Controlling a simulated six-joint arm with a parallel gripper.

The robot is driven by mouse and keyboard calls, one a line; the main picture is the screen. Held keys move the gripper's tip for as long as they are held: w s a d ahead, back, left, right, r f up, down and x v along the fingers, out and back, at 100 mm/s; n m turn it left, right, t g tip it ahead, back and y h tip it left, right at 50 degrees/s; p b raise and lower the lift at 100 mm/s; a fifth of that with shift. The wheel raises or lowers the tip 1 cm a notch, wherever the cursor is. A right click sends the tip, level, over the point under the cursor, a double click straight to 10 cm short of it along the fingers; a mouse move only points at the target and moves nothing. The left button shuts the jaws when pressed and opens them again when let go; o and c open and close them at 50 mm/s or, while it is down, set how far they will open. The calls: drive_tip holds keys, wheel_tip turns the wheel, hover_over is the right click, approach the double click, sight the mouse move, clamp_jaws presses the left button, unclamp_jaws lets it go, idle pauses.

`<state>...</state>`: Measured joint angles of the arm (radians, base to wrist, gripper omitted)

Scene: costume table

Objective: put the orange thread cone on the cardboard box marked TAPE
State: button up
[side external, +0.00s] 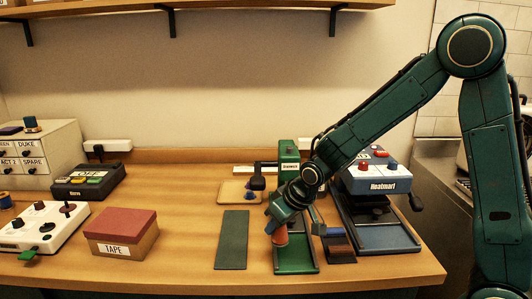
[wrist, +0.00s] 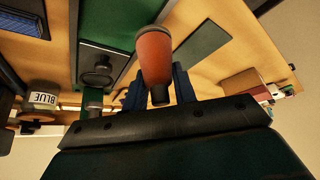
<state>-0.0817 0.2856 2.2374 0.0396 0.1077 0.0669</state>
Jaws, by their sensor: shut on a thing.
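The orange thread cone (side external: 280,237) is in my gripper (side external: 277,222), over the front of the green machine's base. I cannot tell whether it touches the base. In the wrist view the cone (wrist: 154,52) sits between the blue fingers of my gripper (wrist: 158,88), which are shut on it and hide part of it. The cardboard box marked TAPE (side external: 124,243) stands on the table to the left, apart from my gripper. Its dull red lid (side external: 121,222) is flat and bare.
A dark green mat (side external: 232,240) lies between the cone and the box. The Heatmart press (side external: 375,187) stands on the right. A white control panel (side external: 38,228) is left of the box, and a black button unit (side external: 88,181) stands behind it.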

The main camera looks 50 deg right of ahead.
drive_tip(key=w+d+r+m+h, duration=0.1)
drive_tip(key=w+d+r+m, duration=0.1)
drive_tip(key=d+r, duration=0.35)
drive_tip(key=w+d+r+m+h, duration=0.1)
drive_tip(key=w+d+r, duration=0.15)
drive_tip(key=r, duration=0.55)
drive_tip(key=w+a+r, duration=0.3)
drive_tip(key=w+r, duration=0.1)
drive_tip(key=w, duration=0.2)
drive_tip(key=n+y, duration=0.5)
drive_tip(key=n, duration=0.4)
hover_over(135, 227)
wheel_tip(135, 227, down, 9)
drive_tip(key=shift+f+g, duration=0.2)
drive_tip(key=shift+g, duration=0.1)
drive_tip(key=shift+f, duration=0.1)
drive_tip(key=shift+f, duration=2.4)
